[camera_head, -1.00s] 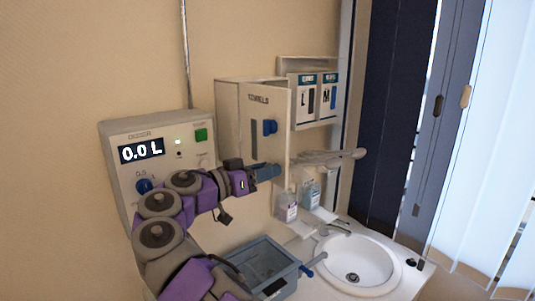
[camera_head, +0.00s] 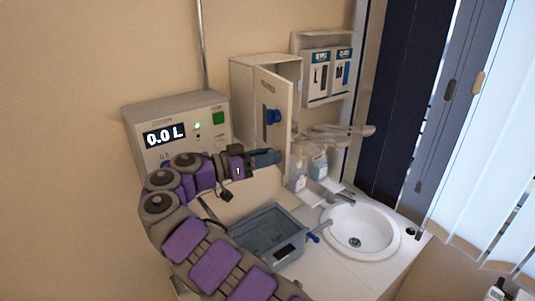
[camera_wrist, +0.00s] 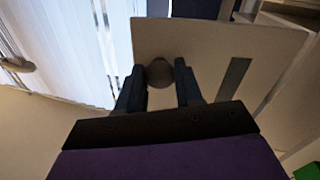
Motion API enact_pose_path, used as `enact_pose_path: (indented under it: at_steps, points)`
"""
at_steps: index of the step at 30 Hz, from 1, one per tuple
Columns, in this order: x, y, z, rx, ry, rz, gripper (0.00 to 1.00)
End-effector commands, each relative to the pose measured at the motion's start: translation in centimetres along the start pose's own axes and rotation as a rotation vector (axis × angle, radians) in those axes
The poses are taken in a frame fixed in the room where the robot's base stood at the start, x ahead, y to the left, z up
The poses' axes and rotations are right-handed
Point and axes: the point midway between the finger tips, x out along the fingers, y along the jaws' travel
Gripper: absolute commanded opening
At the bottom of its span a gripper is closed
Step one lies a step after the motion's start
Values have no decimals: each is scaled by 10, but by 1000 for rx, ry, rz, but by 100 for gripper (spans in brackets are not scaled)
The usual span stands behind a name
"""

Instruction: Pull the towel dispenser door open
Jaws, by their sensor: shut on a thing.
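The towel dispenser (camera_head: 243,72) is a pale box on the wall with its door (camera_head: 268,92) swung part-way out on the right side, showing a gap at the top. My gripper (camera_head: 277,157) is at the lower part of the door, below the blue knob. In the wrist view, my gripper's two fingers (camera_wrist: 160,88) stand either side of a round dark knob (camera_wrist: 160,72) on the door panel (camera_wrist: 210,40). The dispenser's inside is mostly hidden.
Glove boxes (camera_head: 327,70) hang right of the dispenser. Bottles (camera_head: 319,165) stand below, beside a white sink (camera_head: 370,228). A machine reading 0.0 L (camera_head: 150,120) is at left.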

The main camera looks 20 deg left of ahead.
Motion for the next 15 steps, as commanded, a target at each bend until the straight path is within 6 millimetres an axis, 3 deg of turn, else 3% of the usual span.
enact_pose_path:
  at_steps: [8,9,15]
  points:
    - [-1,0,-3,5,6,-5,0]
    - [-1,0,-3,5,6,-5,39]
    - [-1,1,-2,4,4,-3,58]
